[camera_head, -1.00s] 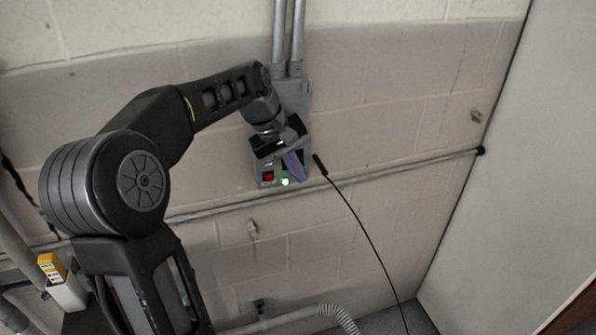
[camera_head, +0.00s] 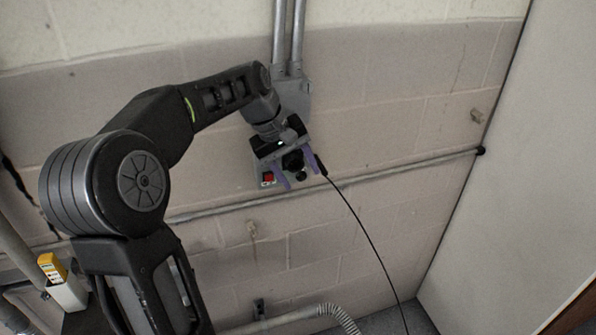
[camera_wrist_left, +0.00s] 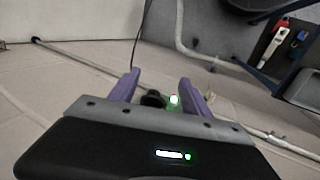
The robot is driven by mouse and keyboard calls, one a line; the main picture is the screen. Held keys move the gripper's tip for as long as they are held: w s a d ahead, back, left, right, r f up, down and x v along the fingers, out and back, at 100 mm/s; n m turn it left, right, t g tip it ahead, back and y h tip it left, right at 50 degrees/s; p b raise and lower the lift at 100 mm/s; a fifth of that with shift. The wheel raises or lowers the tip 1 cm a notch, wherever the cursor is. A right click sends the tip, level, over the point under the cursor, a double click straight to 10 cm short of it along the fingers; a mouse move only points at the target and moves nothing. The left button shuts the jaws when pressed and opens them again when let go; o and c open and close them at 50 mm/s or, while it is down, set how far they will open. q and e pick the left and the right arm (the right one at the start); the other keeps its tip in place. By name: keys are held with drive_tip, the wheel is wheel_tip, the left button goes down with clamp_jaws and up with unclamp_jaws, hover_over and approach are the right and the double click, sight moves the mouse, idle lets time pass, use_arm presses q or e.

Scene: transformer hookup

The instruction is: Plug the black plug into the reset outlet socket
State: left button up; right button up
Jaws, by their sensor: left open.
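The black plug (camera_head: 321,166) with its thin black cable shows at the right edge of the grey outlet box (camera_head: 259,179), close beside my right-hand purple finger. I cannot tell whether it is seated in a socket. My left gripper (camera_head: 297,170) is open in front of the box, fingers spread. Dark round parts show between the fingers; in the left wrist view a black round part (camera_wrist_left: 153,98) lies there beside a green light (camera_wrist_left: 174,100). The gripper hides much of the box face, and I cannot make out the reset socket. My right gripper is out of view.
A red switch (camera_head: 268,177) sits at the box's lower left. Grey conduits (camera_head: 288,40) run up the wall above it. A horizontal pipe (camera_head: 380,174) crosses the wall behind. A yellow-topped device (camera_head: 52,266) is at lower left.

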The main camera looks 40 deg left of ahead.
use_arm(q)
drive_tip(key=shift+s+d, duration=0.1)
drive_tip(key=shift+d, duration=0.05)
drive_tip(key=shift+s+d+b, duration=0.45)
drive_tip(key=shift+s+d, duration=0.25)
drive_tip(key=shift+d, duration=0.25)
drive_tip(key=shift+s+d+b, duration=0.45)
drive_tip(key=shift+s+d, duration=0.2)
drive_tip(key=shift+d, duration=0.3)
drive_tip(key=b+v, duration=0.1)
drive_tip(key=v, duration=0.6)
drive_tip(key=shift+r, duration=0.4)
drive_tip(key=shift+a, duration=0.1)
